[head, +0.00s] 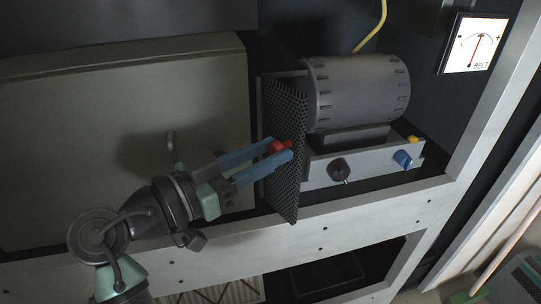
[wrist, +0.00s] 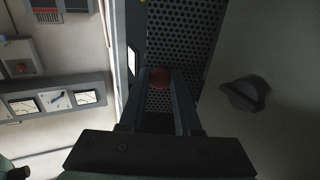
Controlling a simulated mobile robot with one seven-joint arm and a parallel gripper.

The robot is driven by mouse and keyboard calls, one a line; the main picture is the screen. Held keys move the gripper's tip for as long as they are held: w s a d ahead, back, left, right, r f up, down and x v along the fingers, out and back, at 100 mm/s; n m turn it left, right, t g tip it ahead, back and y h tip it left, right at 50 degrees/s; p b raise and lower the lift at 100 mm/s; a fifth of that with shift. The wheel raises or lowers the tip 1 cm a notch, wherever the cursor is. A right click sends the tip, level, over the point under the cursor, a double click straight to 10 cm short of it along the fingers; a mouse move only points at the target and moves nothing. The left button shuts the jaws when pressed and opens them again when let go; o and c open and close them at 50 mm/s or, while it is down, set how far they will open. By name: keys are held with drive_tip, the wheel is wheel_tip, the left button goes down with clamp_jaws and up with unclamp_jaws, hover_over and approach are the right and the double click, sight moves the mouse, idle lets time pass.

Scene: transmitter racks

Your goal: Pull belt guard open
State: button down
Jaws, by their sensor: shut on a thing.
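The belt guard (head: 284,186) is a dark perforated mesh panel beside the left end of a grey ribbed motor. In the head view it stands at an angle to a flat frame behind it, so it looks partly swung out. A red knob (head: 281,146) sits on the mesh. My gripper (head: 279,150) has its two blue fingers shut on this knob. In the wrist view the red knob (wrist: 159,78) lies between the fingertips, with the perforated guard (wrist: 180,45) behind it. The finger pads hide the sides of the knob.
The motor (head: 355,90) stands right of the guard on a light base with a black knob (head: 339,170) and a blue knob (head: 402,159). A large greenish cabinet panel (head: 110,110) fills the left. A pale rack rail (head: 250,240) runs below. A BELT meter (head: 473,44) hangs upper right.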

idle(0.3)
drive_tip(key=c, duration=0.6)
unclamp_jaws()
drive_tip(key=p+v, duration=0.1)
drive_tip(key=v, duration=1.2)
